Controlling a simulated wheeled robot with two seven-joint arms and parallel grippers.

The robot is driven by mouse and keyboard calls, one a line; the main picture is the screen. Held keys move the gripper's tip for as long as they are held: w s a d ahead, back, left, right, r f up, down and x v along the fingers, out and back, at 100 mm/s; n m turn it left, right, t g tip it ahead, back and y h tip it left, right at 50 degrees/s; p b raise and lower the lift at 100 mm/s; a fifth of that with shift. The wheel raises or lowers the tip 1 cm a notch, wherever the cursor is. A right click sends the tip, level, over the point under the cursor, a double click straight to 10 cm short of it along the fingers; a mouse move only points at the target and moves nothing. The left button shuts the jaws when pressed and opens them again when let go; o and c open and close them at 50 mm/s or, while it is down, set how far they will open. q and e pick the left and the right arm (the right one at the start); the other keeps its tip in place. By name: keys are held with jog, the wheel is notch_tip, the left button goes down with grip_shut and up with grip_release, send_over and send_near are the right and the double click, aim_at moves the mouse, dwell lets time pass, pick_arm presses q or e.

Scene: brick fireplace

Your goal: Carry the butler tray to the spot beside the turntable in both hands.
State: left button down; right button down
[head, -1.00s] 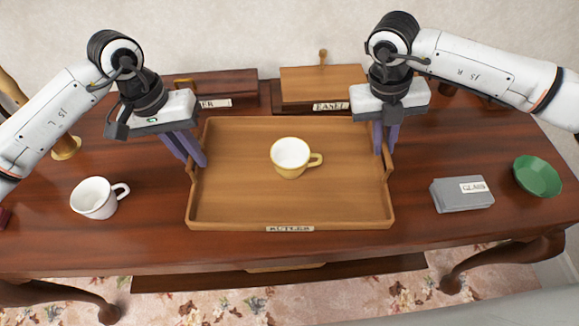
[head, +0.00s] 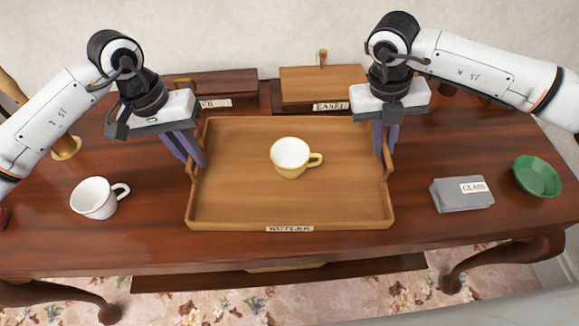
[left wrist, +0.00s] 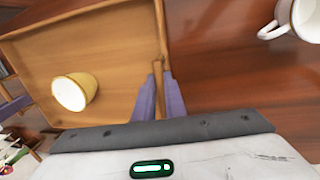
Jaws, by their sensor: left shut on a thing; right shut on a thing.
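The wooden butler tray (head: 230,195) with a label on its front edge is at the middle of the dark table in the head view. A yellow cup (head: 287,160) with a white inside stands upright in it. My left gripper (head: 197,163) is shut on the tray's left handle, and my right gripper (head: 385,150) is shut on its right handle. In the left wrist view the left fingers (left wrist: 158,95) close around the handle, with the tray (left wrist: 110,40) to the left. Whether the tray touches the table I cannot tell. I see no turntable that I can make out.
A white mug (head: 93,199) stands left of the tray. A grey box labelled GLASS (head: 455,197) and a green bowl (head: 540,178) are at the right. A box labelled EASEL (head: 320,84) and a dark red-brown box (head: 225,82) stand behind the tray.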

pick_arm(q)
jog(key=shift+r, duration=0.25)
pick_arm(e)
jog(key=shift+r, duration=0.2)
